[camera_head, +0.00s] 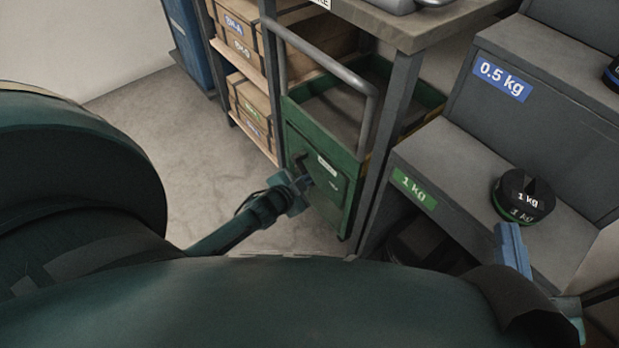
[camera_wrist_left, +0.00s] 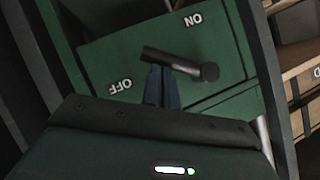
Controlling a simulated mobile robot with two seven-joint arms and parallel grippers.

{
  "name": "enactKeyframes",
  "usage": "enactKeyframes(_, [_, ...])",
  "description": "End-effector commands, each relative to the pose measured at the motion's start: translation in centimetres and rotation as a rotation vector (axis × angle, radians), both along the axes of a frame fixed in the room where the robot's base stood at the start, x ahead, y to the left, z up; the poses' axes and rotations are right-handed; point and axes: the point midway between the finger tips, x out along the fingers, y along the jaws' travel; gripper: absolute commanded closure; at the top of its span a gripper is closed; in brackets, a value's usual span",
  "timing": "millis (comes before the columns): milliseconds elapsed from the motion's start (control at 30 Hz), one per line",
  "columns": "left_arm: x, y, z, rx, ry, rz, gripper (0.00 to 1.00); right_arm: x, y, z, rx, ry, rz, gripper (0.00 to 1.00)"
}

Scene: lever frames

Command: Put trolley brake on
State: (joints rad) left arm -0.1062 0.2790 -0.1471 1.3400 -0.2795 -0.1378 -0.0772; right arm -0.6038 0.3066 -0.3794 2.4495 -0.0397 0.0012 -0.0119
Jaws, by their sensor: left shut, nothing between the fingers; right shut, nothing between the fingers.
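The green trolley (camera_head: 325,160) with a grey tube handle (camera_head: 330,65) stands under the bench. Its front panel carries a black brake lever (camera_wrist_left: 178,63), seen close in the left wrist view. The lever lies slantwise between the upside-down ON label (camera_wrist_left: 193,19) and OFF label (camera_wrist_left: 120,86), its round end to the right. My left gripper (camera_head: 303,183) is shut and empty at the panel. Its fingertips (camera_wrist_left: 163,72) overlap the lever's lower edge in the left wrist view; I cannot tell whether they touch. My right gripper (camera_head: 511,248) is shut and empty, near the stepped shelf.
The bench (camera_head: 415,28) and its leg (camera_head: 387,145) stand right of the trolley's front. The stepped shelf (camera_head: 450,165) holds a black 1 kg weight (camera_head: 524,198). Floor (camera_head: 190,130) left of the trolley is clear.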

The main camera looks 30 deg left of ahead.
Motion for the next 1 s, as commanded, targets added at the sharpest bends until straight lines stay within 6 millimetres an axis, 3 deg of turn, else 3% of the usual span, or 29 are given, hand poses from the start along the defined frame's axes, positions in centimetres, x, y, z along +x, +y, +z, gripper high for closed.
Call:
enactKeyframes(500, [0.5, 1.1, -3.0, -0.005, 0.003, 0.001, 1.0, 0.0, 0.1, 0.3, 0.008, -0.011, 0.006, 1.0])
enactKeyframes(1000, [0.7, 1.9, -3.9, -0.004, 0.001, 0.0, 1.0, 0.0, 0.1, 0.6, 0.024, -0.01, 0.002, 1.0])
